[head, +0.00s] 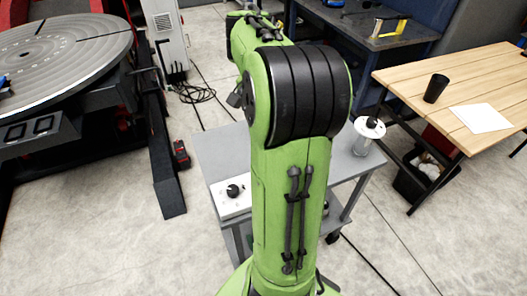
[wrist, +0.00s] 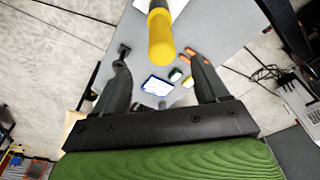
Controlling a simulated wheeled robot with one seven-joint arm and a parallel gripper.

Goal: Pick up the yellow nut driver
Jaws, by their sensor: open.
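The yellow nut driver (wrist: 161,38) shows at the top middle of the wrist view. Its rounded yellow handle end points down the picture, and its upper part runs out of the frame. My gripper (wrist: 157,54) is open, with one dark finger on each side of the handle in the picture. Clear gaps show on both sides, and neither finger appears to touch it. I cannot tell the depth between the handle and the fingertips. In the head view my green arm hides the gripper and the nut driver.
A grey cart (head: 222,150) stands behind my arm, with small items on its top. The round positioner table (head: 75,50) is at left. A wooden table (head: 447,70) with a black cup (head: 436,88) and paper is at right. Cables lie on the floor.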

